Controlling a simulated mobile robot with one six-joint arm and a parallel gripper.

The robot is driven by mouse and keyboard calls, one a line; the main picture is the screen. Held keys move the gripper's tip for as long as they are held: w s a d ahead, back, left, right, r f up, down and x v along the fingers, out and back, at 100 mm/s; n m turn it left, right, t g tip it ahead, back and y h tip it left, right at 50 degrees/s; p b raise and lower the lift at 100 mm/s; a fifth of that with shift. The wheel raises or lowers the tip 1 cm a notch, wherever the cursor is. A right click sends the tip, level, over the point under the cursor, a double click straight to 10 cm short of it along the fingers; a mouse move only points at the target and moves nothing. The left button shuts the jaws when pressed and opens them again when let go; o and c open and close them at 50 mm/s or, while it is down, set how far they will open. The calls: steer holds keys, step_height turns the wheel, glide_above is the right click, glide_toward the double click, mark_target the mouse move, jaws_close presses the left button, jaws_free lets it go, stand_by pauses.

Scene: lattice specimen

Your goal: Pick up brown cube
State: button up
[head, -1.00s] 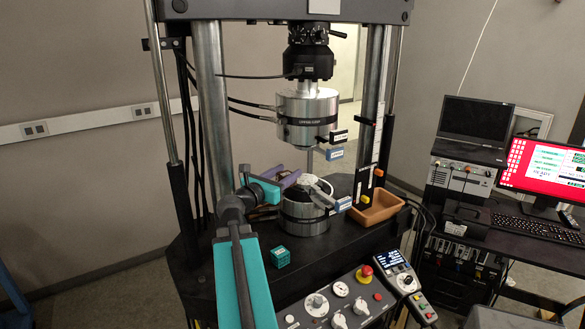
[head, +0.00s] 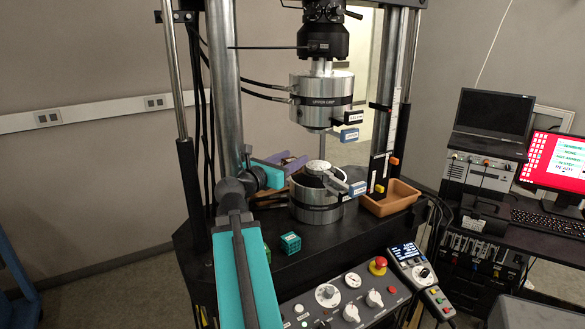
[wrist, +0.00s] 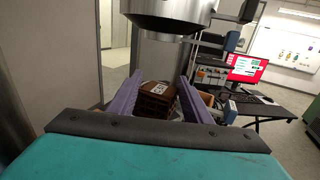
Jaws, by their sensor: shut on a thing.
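The brown cube (wrist: 155,98) sits between the two purple fingers of my gripper (wrist: 160,98) in the wrist view. The fingers are shut on it, and a pale marking shows on its top. In the head view my gripper (head: 284,164) is behind and left of the silver lower grip (head: 316,213), above the black machine table. The cube is mostly hidden there by the fingers and cannot be made out clearly.
The silver upper grip (head: 321,97) hangs above the lower grip. An orange-brown tray (head: 411,187) stands at the right. Steel columns flank the table.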

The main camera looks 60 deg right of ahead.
mark_target(287, 163)
steer(key=shift+a+f+b, duration=0.25)
steer(key=shift+a+b, duration=0.25)
steer(key=shift+b, duration=1)
steer(key=a, duration=0.1)
steer(key=a+b, duration=0.1)
steer(key=a, duration=0.1)
steer(key=shift+w+a, duration=0.1)
steer(key=shift+w, duration=0.2)
steer(key=a+b, duration=0.1)
steer(key=b, duration=0.1)
steer(key=a+b, duration=0.2)
steer(key=shift+w, duration=0.3)
steer(key=w+a+b, duration=0.2)
steer(key=a+b, duration=0.3)
steer(key=a, duration=0.5)
steer(key=w+a+b, duration=0.1)
steer(key=a+b, duration=0.4)
steer(key=a, duration=0.6)
steer(key=shift+w+a+r, duration=0.2)
steer(key=shift+w, duration=0.2)
steer(key=shift+s, duration=0.15)
